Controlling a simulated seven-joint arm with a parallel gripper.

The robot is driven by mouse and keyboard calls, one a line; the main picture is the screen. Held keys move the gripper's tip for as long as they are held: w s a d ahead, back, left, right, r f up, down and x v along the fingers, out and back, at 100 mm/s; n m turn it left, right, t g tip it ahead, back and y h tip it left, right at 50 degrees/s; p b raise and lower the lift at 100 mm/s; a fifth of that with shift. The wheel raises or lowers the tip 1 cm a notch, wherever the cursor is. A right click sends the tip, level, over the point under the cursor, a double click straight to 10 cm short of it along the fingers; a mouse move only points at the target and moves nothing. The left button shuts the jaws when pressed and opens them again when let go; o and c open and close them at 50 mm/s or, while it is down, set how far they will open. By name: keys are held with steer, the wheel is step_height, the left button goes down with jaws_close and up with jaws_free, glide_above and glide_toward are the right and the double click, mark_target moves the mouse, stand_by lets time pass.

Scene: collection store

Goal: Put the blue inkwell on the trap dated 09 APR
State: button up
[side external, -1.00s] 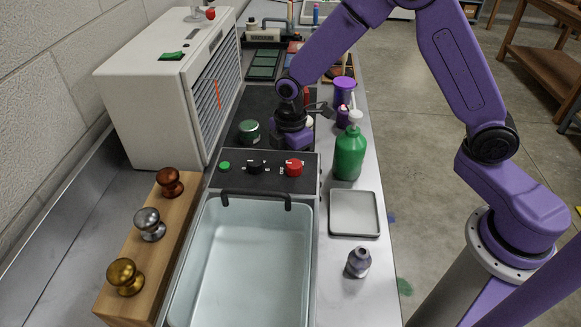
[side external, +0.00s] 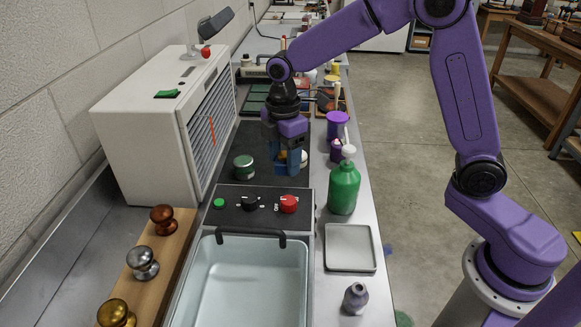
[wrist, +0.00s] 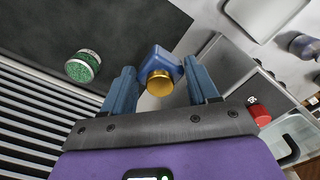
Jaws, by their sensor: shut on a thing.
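The blue inkwell (wrist: 165,64) with a gold cap sits between the two blue fingers of my gripper (wrist: 163,88) in the wrist view. My gripper is shut on it. In the side external view my gripper (side external: 289,165) hangs over the dark mat behind the control panel, and the inkwell is hard to make out between the fingers. No date reading 09 APR is legible in either view, so I cannot tell which thing is that trap.
A green bottle (side external: 343,188) and a purple cup (side external: 337,124) stand to the right. A grey square tray (side external: 350,268) and a sink basin (side external: 250,285) are in front. A white louvred cabinet (side external: 150,135) borders the left.

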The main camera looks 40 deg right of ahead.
steer(key=w+d+r, duration=0.3)
steer(key=w+d, duration=0.7)
steer(key=d, duration=0.3)
steer(key=shift+n, duration=0.3)
step_height(320, 180, down, 10)
steer(key=shift+d+r, duration=0.1)
steer(key=shift+r, duration=0.1)
steer(key=shift+f, duration=0.1)
steer(key=o, duration=1.1)
